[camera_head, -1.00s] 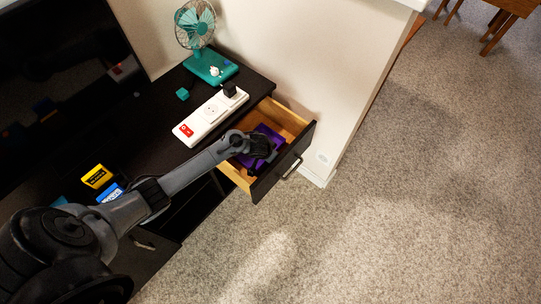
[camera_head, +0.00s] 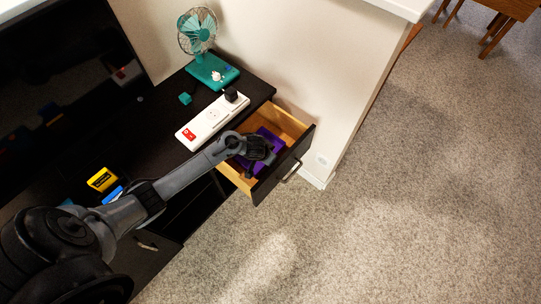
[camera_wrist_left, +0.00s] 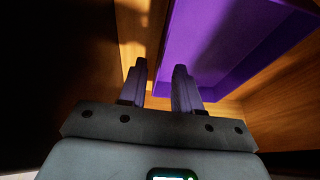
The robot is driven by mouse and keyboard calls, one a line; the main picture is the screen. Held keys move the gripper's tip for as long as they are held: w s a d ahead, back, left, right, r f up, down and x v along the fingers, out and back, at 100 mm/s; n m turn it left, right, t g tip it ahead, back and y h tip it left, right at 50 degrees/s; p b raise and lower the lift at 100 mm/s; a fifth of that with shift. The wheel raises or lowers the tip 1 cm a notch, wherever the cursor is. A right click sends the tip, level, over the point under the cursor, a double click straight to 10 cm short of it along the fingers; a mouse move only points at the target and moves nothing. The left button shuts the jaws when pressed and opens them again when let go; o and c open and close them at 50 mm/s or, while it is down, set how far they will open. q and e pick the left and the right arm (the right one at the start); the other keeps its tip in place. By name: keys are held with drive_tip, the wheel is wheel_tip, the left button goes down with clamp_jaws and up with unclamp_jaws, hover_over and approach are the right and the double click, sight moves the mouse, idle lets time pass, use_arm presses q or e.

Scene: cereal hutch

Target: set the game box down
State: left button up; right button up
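The purple game box (camera_head: 271,134) lies in the open wooden drawer (camera_head: 291,123), partly hidden by my left gripper. In the left wrist view the purple box (camera_wrist_left: 225,40) fills the upper right, just beyond the fingertips. My left gripper (camera_head: 265,153) reaches into the drawer. The left wrist view shows its two fingers (camera_wrist_left: 160,72) apart, with drawer wood and a little purple seen between them. I see nothing clamped between them. Whether a finger touches the box is unclear. My right gripper is not in view.
A white power strip (camera_head: 213,118), a teal fan (camera_head: 209,70) and a small teal cube (camera_head: 185,98) stand on the dark desk. A yellow box (camera_head: 102,179) and a blue box (camera_head: 113,194) lie near my left arm. The drawer's dark front (camera_head: 271,182) bounds it.

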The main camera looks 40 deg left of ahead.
use_arm(q)
drive_tip(key=p+v, duration=0.4)
drive_tip(key=v, duration=0.4)
drive_tip(key=shift+r, duration=0.15)
